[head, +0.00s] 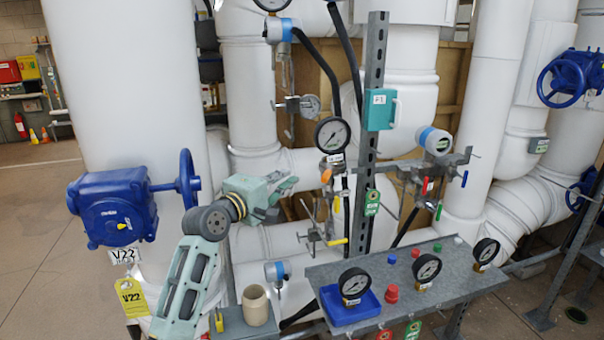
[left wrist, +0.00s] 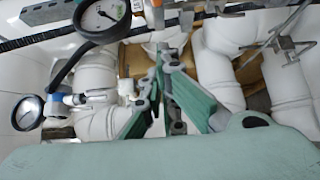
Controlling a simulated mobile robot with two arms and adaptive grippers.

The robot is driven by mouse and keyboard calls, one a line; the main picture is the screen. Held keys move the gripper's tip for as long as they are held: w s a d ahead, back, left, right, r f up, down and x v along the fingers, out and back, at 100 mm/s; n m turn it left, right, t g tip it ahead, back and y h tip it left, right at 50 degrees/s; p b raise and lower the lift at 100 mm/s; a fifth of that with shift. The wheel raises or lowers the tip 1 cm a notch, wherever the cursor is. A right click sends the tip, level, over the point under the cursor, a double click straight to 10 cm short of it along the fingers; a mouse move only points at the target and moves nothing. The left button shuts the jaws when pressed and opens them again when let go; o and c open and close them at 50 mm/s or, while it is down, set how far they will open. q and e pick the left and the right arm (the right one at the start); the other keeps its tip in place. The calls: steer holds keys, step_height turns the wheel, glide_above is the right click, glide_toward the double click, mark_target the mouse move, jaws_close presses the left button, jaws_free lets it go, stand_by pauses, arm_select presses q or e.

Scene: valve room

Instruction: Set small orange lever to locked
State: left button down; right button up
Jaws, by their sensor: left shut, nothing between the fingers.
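A small orange lever (head: 327,176) shows in the head view just under a round pressure gauge (head: 332,135) on the thin vertical line. It is small in the picture, and I cannot read its exact setting. My left gripper (head: 290,186) is shut and empty, a little left of the orange lever and apart from it in the picture. In the left wrist view the gripper's green fingers (left wrist: 161,62) come together in front of white pipes. I cannot make out the orange lever in that view. My right gripper is not in view.
A grey metal post (head: 372,100) with a teal box (head: 380,110) stands right of the lever. Other small levers are yellow (head: 337,242) and red (head: 425,186). A grey gauge shelf (head: 400,291) lies below. A blue valve (head: 115,208) is at left.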

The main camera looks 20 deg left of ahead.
mark_target(326, 176)
arm_select(q)
steer(key=d, duration=0.1)
steer(key=w+d+p, duration=0.1)
steer(key=d, duration=0.1)
steer(key=w+d, duration=0.1)
steer(key=shift+w+d+p, duration=0.2)
steer(key=shift+d+p, duration=0.15)
steer(key=shift+p, duration=0.05)
